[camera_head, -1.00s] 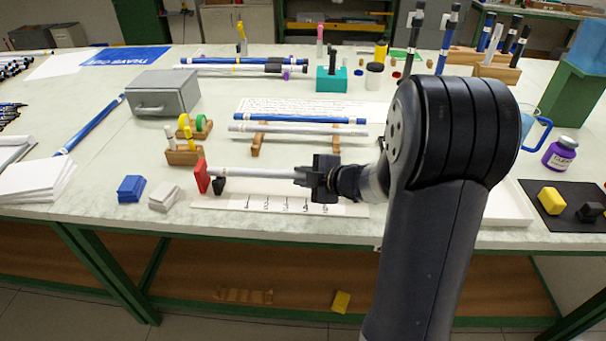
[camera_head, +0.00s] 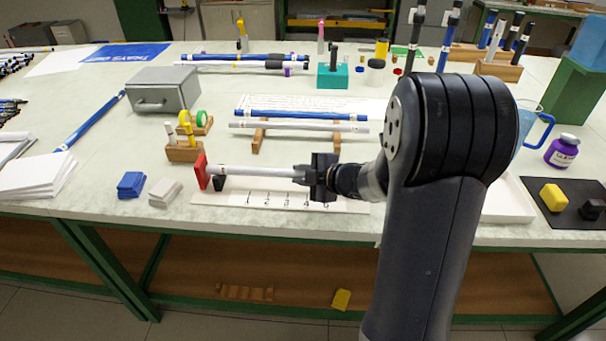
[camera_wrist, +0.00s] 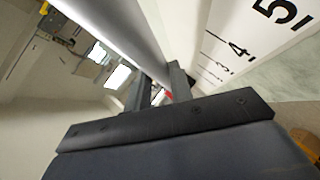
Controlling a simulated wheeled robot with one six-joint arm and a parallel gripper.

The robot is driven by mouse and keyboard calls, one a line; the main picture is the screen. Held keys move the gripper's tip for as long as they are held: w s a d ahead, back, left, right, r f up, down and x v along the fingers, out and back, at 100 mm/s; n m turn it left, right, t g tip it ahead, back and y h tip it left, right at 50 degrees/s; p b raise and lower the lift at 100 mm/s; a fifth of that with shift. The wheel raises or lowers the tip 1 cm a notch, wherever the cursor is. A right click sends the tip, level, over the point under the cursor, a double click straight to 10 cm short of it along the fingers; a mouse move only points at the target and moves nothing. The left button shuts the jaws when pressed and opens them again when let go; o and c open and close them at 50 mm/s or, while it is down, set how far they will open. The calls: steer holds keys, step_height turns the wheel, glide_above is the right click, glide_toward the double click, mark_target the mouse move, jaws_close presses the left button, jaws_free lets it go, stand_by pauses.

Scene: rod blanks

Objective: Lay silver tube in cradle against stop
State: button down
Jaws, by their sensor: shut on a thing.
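The silver tube (camera_head: 255,171) lies nearly level over the white numbered scale board (camera_head: 280,204). My gripper (camera_head: 318,177) is shut on the tube's right part. In the wrist view the tube (camera_wrist: 120,30) runs into the gripper's fingers (camera_wrist: 160,88). The tube's left end is at the red stop (camera_head: 201,172), and seems to touch it or nearly so. A small black cradle support (camera_head: 218,183) stands under that left end. I cannot tell whether the tube rests on it. My gripper hides the tube's right end and any support there.
Behind the scale board, a blue tube (camera_head: 300,115) and a white tube (camera_head: 300,126) lie on a wooden rack (camera_head: 257,142). A wooden holder (camera_head: 184,151) stands behind the stop. Blue (camera_head: 131,184) and white (camera_head: 165,192) blocks sit to its left, near the front edge.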

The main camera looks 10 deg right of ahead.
steer(key=shift+w+a, duration=0.1)
steer(key=shift+a, duration=0.15)
steer(key=c, duration=1.2)
jaws_free()
steer(key=shift+o, duration=0.2)
steer(key=p+v, duration=0.2)
steer(key=v, duration=0.8)
steer(key=shift+s+d+r, duration=0.15)
steer(key=shift+s, duration=0.2)
steer(key=shift+w, duration=0.1)
steer(key=b+x, duration=0.2)
steer(key=x, duration=0.8)
steer(key=shift+w+a+f, duration=0.2)
steer(key=shift+w, duration=0.05)
steer(key=shift+d, duration=0.3)
